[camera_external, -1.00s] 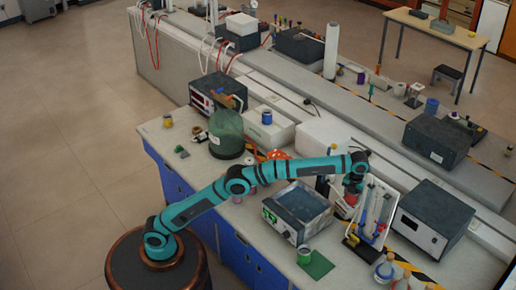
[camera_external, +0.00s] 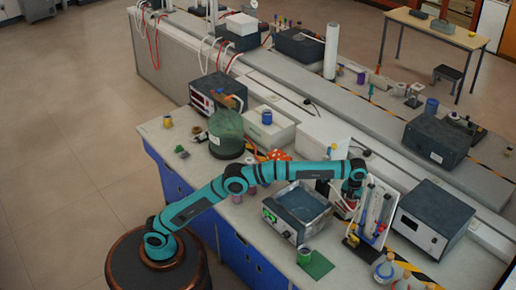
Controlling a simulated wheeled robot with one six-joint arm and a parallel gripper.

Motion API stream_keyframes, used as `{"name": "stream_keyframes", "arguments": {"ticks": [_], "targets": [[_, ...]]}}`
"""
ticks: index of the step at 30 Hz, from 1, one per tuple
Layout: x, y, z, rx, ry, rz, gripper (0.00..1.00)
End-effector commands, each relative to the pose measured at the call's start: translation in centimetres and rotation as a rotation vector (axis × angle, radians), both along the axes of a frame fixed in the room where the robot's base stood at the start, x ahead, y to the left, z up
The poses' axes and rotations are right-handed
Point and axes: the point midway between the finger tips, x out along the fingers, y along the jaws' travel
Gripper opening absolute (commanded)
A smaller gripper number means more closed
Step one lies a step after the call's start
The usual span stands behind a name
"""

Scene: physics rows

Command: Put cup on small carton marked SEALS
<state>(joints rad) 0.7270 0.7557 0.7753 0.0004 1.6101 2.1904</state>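My gripper (camera_external: 347,206) points down at the right of the bench, between the grey open-topped device and the rack of tubes. Its fingers are small and dark here, so I cannot tell whether they are open or hold anything. A small greenish cup (camera_external: 304,255) stands on a green mat (camera_external: 318,266) at the bench's front edge, apart from my gripper. A blue cup (camera_external: 267,117) stands on a white box (camera_external: 277,133) farther back. I cannot tell which cup the task means. No SEALS marking is readable, so I cannot pick out that carton.
The grey open-topped device (camera_external: 298,207) lies under my forearm. The tube rack (camera_external: 374,215) stands close right of my gripper, with a dark box instrument (camera_external: 435,215) beyond. A large green vessel (camera_external: 226,135) stands left. Bench around the green mat is partly clear.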

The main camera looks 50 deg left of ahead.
Motion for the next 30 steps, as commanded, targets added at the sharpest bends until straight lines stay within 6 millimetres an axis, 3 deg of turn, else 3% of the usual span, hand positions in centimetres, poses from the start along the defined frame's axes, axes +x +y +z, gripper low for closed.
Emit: {"name": "stream_keyframes", "arguments": {"ticks": [8, 21, 30], "targets": [[0.0, 0.0, 0.9, -0.002, -0.002, 0.0, 0.75], [0.1, -0.1, 6.7, -0.001, -0.001, 0.0, 0.75], [0.0, 0.0, 7.8, 0.0, 0.0, 0.0, 0.75]]}}
